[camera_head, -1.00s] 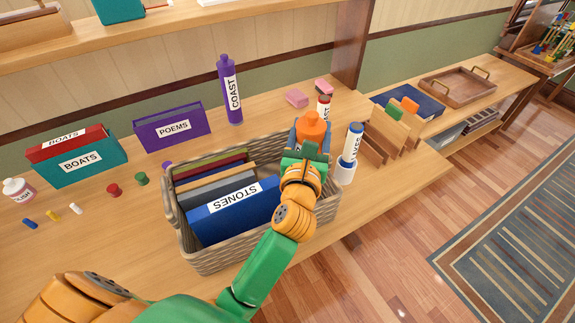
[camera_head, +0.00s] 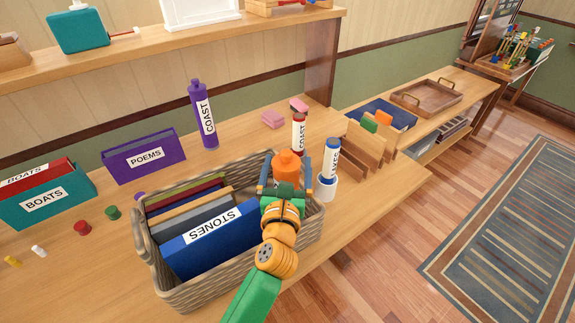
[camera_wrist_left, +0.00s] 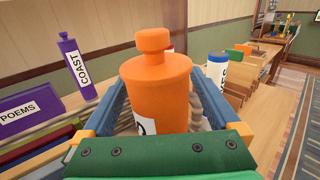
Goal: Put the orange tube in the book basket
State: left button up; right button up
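The orange tube (camera_head: 287,168) stands upright at the right end of the wicker book basket (camera_head: 198,285), beside the books; its lower part is hidden by my gripper. My left gripper (camera_head: 286,178) reaches over this end of the basket, with its blue fingers on both sides of the tube. In the left wrist view the orange tube (camera_wrist_left: 157,95) fills the space between the fingers, with narrow gaps on both sides showing wicker, so the gripper looks open. Whether the tube touches the basket floor is hidden. My right gripper is not in view.
The blue STONES book (camera_head: 210,240) and several others fill the basket's left part. A purple COAST tube (camera_head: 203,115) stands behind. A red-capped tube (camera_head: 299,133) and a blue-capped tube (camera_head: 330,160) in a white holder stand right of the basket, near a wooden rack (camera_head: 365,150).

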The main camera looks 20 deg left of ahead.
pick_arm(q)
jog(key=b+v, duration=0.1)
jog(key=v, duration=0.6)
jog(key=shift+s+r, duration=0.15)
jog(key=shift+s, duration=0.15)
